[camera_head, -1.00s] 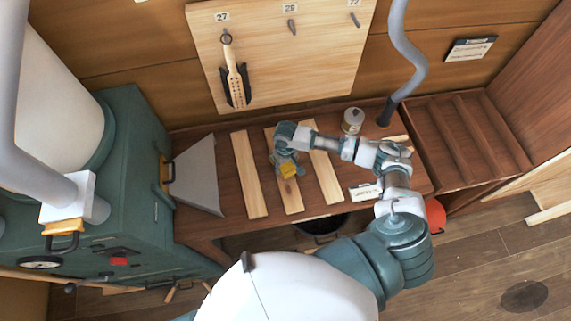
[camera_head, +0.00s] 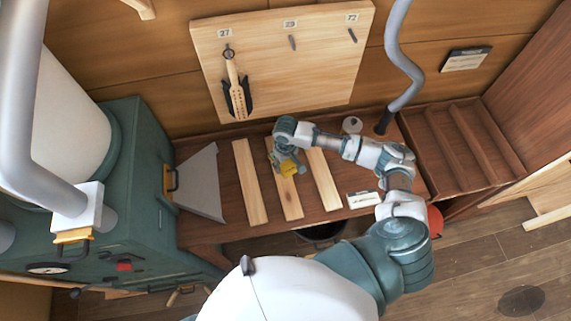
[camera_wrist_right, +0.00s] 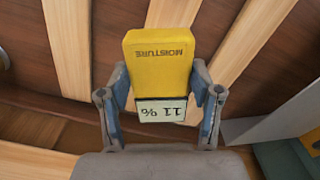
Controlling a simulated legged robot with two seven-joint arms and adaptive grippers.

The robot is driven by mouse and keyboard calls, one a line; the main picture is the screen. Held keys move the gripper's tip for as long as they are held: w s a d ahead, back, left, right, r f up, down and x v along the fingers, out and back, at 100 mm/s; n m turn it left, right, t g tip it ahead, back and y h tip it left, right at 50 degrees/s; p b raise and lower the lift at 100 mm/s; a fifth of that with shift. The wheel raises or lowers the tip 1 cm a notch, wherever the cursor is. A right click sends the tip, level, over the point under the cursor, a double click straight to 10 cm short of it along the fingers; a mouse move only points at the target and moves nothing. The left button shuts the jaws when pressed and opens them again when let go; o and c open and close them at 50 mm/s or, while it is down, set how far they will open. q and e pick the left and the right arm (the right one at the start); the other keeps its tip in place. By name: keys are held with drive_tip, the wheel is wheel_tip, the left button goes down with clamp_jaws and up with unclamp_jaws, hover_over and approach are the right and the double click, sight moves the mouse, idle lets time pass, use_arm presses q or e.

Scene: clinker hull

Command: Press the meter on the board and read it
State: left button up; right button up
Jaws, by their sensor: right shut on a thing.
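My right gripper (camera_head: 281,160) is shut on a yellow moisture meter (camera_head: 287,168) over the middle one of three pale boards (camera_head: 291,204) on the brown bench. The right wrist view shows the meter (camera_wrist_right: 158,65) between the two fingers (camera_wrist_right: 160,108), with "MOISTURE" upside down on its yellow body. Its white display (camera_wrist_right: 160,110) reads "11 %", also upside down. The middle board (camera_wrist_right: 172,14) runs behind the meter there. I cannot tell whether the meter touches the board. My left gripper is not in view.
A pale tool panel (camera_head: 283,75) with numbered pegs stands behind the bench (camera_head: 215,231). A green machine (camera_head: 140,200) is at left, a slatted tray (camera_head: 465,145) at right.

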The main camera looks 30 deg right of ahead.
idle(0.8)
drive_tip(key=shift+m, duration=0.7)
drive_tip(key=w+a+r+b, duration=0.1)
drive_tip(key=r+b, duration=0.1)
drive_tip(key=b, duration=0.2)
drive_tip(key=w+a+r+b, duration=0.1)
drive_tip(key=b, duration=0.3)
drive_tip(key=shift+a+r, duration=0.35)
drive_tip(key=shift+a, duration=0.05)
drive_tip(key=shift+a+r+b, duration=0.2)
drive_tip(key=shift+r+b, duration=0.55)
drive_tip(key=shift+b, duration=0.05)
drive_tip(key=shift+s+r, duration=0.1)
